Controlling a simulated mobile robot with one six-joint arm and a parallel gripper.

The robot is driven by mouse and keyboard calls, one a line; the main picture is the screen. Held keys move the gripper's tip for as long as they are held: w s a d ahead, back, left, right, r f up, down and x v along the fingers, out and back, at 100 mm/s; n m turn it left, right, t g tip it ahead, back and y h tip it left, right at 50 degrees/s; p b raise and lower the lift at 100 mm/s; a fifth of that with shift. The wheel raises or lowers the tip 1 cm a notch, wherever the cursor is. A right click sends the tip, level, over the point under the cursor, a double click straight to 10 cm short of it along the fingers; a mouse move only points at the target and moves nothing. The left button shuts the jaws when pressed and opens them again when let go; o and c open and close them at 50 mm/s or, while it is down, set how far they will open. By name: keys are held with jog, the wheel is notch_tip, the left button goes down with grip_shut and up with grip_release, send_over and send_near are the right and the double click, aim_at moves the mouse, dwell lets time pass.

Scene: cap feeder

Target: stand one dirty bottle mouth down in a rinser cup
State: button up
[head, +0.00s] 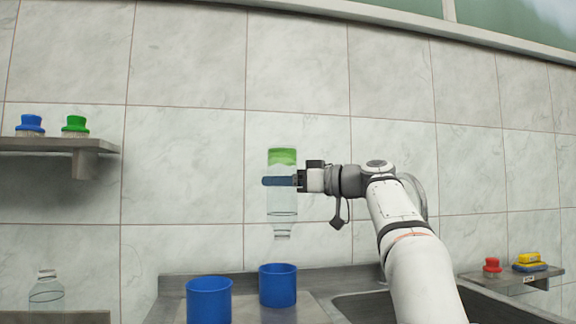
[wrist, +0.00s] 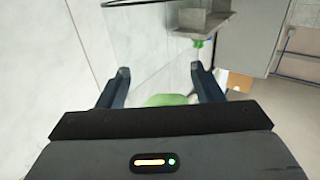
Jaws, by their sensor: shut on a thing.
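A clear bottle (head: 282,205) with a green bottom end hangs upside down in the air, neck pointing down. My gripper (head: 280,181) is shut on its body from the right. In the wrist view my gripper's two fingers (wrist: 160,85) stand on either side of the bottle's green end (wrist: 168,100). Two blue cups stand on the counter below: one at the left (head: 209,300) and one at the right (head: 277,286). The bottle's mouth is above the right cup and apart from it. The cups' insides are mostly hidden.
Another clear bottle (head: 46,292) stands upright at the lower left. A wall shelf (head: 80,146) holds blue and green capped items. A sink (head: 365,308) lies right of the cups. A small shelf (head: 510,280) at the right holds red and yellow items.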

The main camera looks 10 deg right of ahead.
jog(key=w+f+p, duration=0.1)
jog(key=w+f, duration=0.1)
jog(key=w, duration=0.3)
notch_tip(320, 180, down, 12)
jog(key=b, duration=0.9)
jog(key=shift+f, duration=0.15)
jog(key=shift+f, duration=0.5)
jog(key=o, duration=1)
jog(key=shift+o, duration=0.2)
